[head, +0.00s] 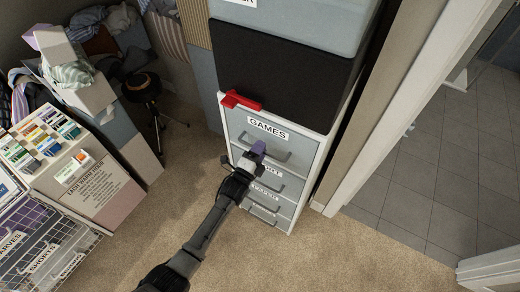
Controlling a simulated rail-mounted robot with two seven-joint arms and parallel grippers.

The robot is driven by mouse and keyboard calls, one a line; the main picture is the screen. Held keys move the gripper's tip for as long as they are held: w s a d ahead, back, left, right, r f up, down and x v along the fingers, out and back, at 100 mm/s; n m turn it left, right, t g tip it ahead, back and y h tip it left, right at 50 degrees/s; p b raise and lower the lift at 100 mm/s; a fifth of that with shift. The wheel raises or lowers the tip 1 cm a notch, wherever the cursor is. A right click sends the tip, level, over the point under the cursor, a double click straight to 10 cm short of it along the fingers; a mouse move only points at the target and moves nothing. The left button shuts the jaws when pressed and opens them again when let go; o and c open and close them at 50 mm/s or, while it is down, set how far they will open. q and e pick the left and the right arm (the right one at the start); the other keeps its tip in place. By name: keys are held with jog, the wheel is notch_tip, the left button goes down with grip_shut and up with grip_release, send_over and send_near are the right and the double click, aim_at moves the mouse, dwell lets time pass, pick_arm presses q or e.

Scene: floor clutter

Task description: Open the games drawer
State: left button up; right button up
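The games drawer (236,118) is a grey front labelled GAMES in a pale cabinet, below a large black panel. It looks flush with the cabinet. Its bar handle (280,156) runs under the label. My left gripper (258,149) reaches up from the lower left, with its purple-grey tip at the handle and overlapping it in view. I cannot tell whether the fingers are around the handle, touching it or just in front. The gripper hides part of the handle and part of the drawer below. My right gripper is not in view.
A red object (240,100) sticks out at the black panel's lower left edge. More labelled drawers with handles (263,209) lie below. Bins, a wire basket (45,250) and a stool (142,86) stand left. Carpet (330,255) in front is clear. A doorway opens right.

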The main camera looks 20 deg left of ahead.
pick_arm(q)
grip_shut()
dwell(0.4)
